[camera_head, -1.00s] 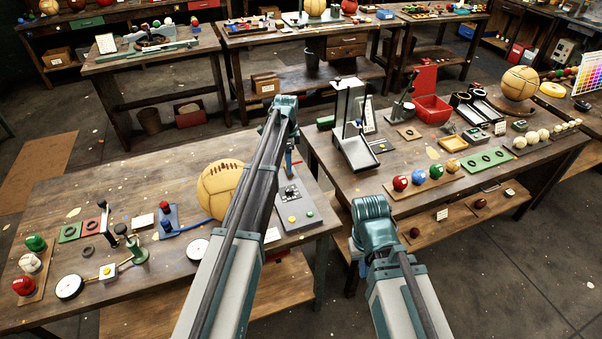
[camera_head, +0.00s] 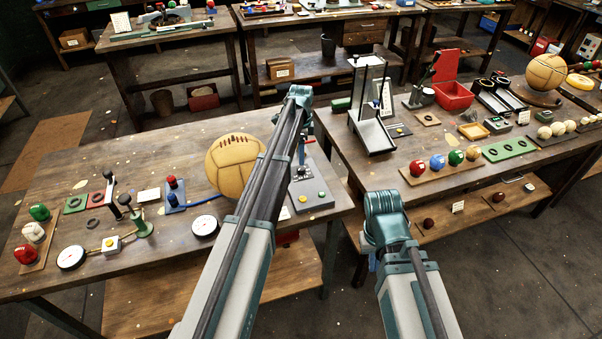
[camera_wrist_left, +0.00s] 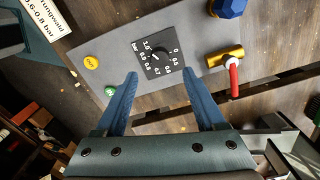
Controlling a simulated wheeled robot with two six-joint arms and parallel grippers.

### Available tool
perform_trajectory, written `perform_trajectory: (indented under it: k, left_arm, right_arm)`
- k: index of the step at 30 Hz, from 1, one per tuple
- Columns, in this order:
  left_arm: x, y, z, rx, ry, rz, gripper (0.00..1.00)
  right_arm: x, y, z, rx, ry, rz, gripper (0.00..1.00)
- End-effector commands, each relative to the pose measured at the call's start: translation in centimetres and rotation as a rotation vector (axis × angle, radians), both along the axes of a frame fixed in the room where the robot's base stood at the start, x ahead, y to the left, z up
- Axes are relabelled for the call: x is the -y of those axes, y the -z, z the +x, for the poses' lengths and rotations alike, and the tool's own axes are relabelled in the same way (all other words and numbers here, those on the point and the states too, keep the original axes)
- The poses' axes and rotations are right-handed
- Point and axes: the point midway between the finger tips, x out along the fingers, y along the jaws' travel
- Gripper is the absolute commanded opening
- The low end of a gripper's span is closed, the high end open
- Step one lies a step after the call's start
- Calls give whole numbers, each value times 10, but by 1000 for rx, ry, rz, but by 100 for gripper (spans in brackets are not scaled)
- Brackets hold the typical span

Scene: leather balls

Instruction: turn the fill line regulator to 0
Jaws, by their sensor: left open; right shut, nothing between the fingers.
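The fill line regulator is a black square dial (camera_wrist_left: 165,43) with white scale marks and a small knob on a grey panel (camera_wrist_left: 100,48). I cannot read for certain where its pointer stands. In the head view the panel (camera_head: 318,197) lies at the right end of the left table, partly behind my left arm. My left gripper (camera_wrist_left: 160,73) is open, its blue fingertips apart at the dial's near edge with nothing between them. Its fingers are mostly hidden in the head view. My right gripper (camera_head: 372,262) is mostly hidden below its wrist, shut and empty, by the right table's front edge.
On the panel are a yellow button (camera_wrist_left: 91,62), a green button (camera_wrist_left: 110,91) and a brass valve with a red handle (camera_wrist_left: 234,75). A blue knob (camera_wrist_left: 229,7) stands beyond. A large leather ball (camera_head: 232,165) sits left of my left arm.

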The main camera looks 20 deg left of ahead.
Motion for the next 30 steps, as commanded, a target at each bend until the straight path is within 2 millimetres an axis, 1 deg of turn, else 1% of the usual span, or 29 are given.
perform_trajectory:
  k: [1,9,12,16,25,29,30]
  left_arm:
    - [0,15,0,0,0,0,72]
    - [0,51,0,0,0,0,72]
    - [0,61,0,0,0,0,72]
    - [0,68,0,0,0,0,72]
    - [0,67,0,0,0,0,72]
    - [0,67,0,0,0,0,48]
    - [0,67,0,0,0,0,41]
  right_arm:
    - [0,15,0,0,0,0,0]
    - [0,52,0,0,1,0,0]
    - [0,61,0,0,1,0,0]
    - [0,68,0,0,1,0,0]
    - [0,67,0,0,1,0,0]
    - [0,67,0,0,1,0,0]
    - [0,67,0,0,1,0,0]
